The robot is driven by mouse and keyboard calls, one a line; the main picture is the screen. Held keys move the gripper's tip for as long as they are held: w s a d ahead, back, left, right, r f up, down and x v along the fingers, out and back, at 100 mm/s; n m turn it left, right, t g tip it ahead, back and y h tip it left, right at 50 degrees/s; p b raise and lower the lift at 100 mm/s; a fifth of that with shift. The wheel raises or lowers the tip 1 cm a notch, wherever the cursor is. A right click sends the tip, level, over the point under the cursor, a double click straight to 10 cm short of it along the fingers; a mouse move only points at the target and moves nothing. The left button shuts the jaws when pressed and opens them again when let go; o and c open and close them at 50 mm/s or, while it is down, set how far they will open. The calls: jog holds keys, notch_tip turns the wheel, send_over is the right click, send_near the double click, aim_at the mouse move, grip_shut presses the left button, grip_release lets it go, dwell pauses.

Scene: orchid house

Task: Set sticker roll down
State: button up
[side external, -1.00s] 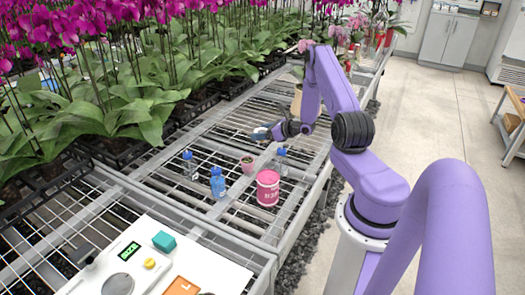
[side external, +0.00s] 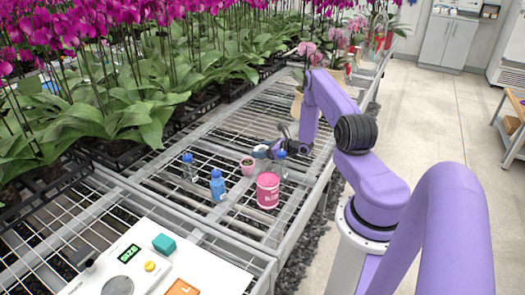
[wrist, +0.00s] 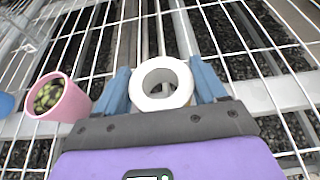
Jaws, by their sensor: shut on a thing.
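The sticker roll (wrist: 143,81) is a white ring with an open middle. In the wrist view it sits between the two blue fingers of my gripper (wrist: 162,80), which is shut on it.
The pink pot with green contents (wrist: 60,98) is left of the roll in the wrist view. Blue-capped bottles (side external: 218,186) (side external: 190,168) (side external: 281,166) and a pink tub (side external: 268,191) stand nearby on the wire bench (side external: 235,225).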

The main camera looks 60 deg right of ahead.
jog(key=shift+f, duration=0.1)
jog(key=o, duration=1)
jog(key=shift+o, duration=0.2)
